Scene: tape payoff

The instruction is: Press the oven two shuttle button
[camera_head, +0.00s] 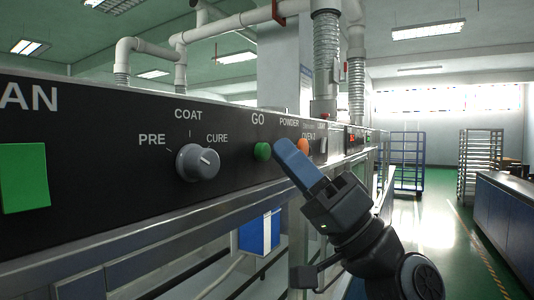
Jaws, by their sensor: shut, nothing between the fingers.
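A long black control panel (90,170) runs from the left into the distance. It bears a green GO button (262,151), an orange button (303,146) under the POWDER label, and a grey knob (197,162) marked PRE, COAT and CURE. Small lettering that looks like OVEN 2 sits right of the orange button, beside a pale control (322,142). My gripper (279,144) is shut and empty, its blue fingers pointing up-left between the green and orange buttons in the picture. I cannot tell whether the fingertips touch the panel. The shuttle button is not clearly identifiable.
A green square (24,177) is at the panel's left end. A metal rail (130,236) runs below the panel, with a blue box (260,232) beneath. Green floor (432,225) is open to the right, with blue cabinets (507,205) and wheeled racks (406,158) beyond.

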